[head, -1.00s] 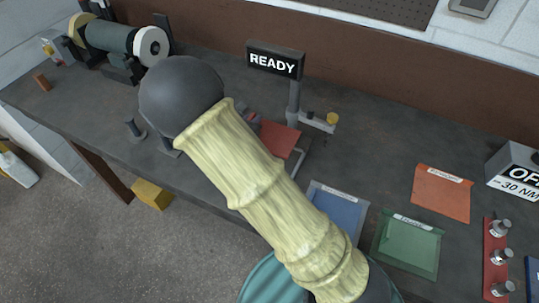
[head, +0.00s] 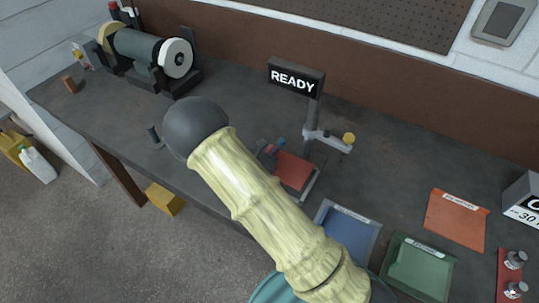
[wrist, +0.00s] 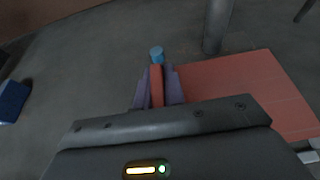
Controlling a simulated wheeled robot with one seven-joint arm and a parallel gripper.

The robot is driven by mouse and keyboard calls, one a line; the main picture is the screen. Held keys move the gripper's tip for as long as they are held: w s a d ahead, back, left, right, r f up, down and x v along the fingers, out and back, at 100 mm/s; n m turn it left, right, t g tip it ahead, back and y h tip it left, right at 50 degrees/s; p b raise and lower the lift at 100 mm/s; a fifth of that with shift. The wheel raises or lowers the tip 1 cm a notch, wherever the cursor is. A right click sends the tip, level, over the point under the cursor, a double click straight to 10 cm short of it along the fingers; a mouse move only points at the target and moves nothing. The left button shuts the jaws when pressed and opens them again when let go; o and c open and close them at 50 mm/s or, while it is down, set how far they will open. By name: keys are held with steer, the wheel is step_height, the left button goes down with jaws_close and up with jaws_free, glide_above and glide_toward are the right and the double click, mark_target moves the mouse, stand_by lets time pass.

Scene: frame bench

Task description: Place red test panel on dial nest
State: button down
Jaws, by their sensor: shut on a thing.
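The red test panel (head: 294,171) lies flat, or nearly so, over the grey base of the dial nest (head: 311,184), in front of its post. I cannot tell whether it touches the base. In the wrist view the panel (wrist: 245,88) spreads to the right of my gripper (wrist: 157,88), whose purple fingers are shut on a red upright strip at the panel's left side. A blue round peg (wrist: 156,53) stands just beyond the fingertips. In the head view my gripper (head: 268,152) is mostly hidden behind my arm. The nest's post carries a READY sign (head: 296,78) and a side arm with a yellow knob (head: 349,138).
The nest's post (wrist: 217,25) rises close beyond the panel.

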steer(key=shift+a+f, duration=0.15)
steer(key=shift+f, duration=1)
steer(key=shift+f, duration=0.1)
steer(key=shift+f, duration=0.15)
steer(key=c, duration=1.5)
jaws_free()
steer(key=shift+r, duration=0.3)
steer(key=shift+s+a, duration=0.25)
steer(key=b+v, duration=0.2)
steer(key=v, duration=0.9)
steer(key=shift+s+r, duration=0.1)
steer(key=shift+s, duration=0.05)
